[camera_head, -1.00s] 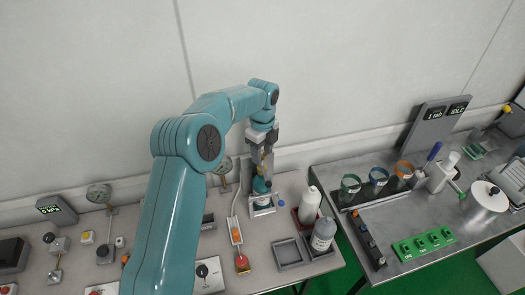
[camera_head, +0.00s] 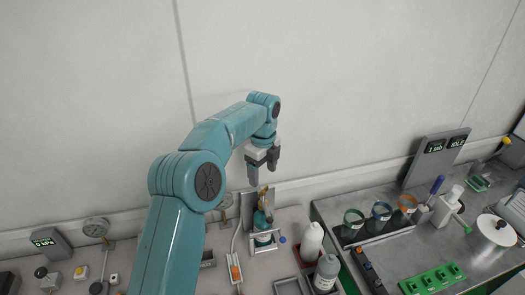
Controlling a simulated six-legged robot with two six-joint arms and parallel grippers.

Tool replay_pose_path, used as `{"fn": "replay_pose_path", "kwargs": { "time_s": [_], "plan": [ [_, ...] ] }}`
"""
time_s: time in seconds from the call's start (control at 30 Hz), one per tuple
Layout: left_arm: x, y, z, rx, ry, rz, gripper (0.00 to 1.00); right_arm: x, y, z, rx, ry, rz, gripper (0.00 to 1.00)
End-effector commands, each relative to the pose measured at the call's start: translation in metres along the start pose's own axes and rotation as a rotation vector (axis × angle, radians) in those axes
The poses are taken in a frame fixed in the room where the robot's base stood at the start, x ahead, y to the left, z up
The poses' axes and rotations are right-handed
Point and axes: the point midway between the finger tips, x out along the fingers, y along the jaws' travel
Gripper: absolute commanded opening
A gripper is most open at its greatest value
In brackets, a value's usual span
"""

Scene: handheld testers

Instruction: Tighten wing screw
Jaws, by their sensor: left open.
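A teal tester (camera_head: 261,221) stands upright in a white bracket (camera_head: 263,246) on the left bench, against a grey backing plate (camera_head: 248,204). A small blue-tipped piece (camera_head: 282,240) sticks out at the right of the bracket; it may be the wing screw, but it is too small to tell. My left gripper (camera_head: 264,175) is above the tester, fingers pointing down, open and empty, with a gap between its fingertips and the tester. My right gripper is not in view.
The wall is close behind.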

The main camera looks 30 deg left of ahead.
Motion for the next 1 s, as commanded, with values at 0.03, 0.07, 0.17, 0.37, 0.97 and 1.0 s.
{"fn": "replay_pose_path", "kwargs": {
  "time_s": [0.03, 0.07, 0.17, 0.37, 0.97, 1.0],
  "plan": [
    [-0.015, -0.001, 0.0, -0.001, -0.002, -0.006, 0.74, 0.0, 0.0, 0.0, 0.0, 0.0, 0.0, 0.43],
    [-0.023, -0.001, 0.0, -0.001, -0.001, -0.006, 0.74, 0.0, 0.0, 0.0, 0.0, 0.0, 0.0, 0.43],
    [-0.052, -0.001, 0.0, -0.001, -0.001, -0.005, 0.74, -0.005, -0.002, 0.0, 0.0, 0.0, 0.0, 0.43],
    [-0.085, -0.001, 0.001, -0.001, -0.002, -0.003, 0.74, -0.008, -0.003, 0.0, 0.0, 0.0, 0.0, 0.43],
    [-0.101, 0.001, 0.001, -0.002, 0.0, 0.0, 0.74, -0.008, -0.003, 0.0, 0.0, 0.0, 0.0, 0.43],
    [-0.101, 0.001, 0.001, -0.012, 0.0, 0.0, 0.74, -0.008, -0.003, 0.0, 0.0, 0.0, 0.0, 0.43]
  ]
}}
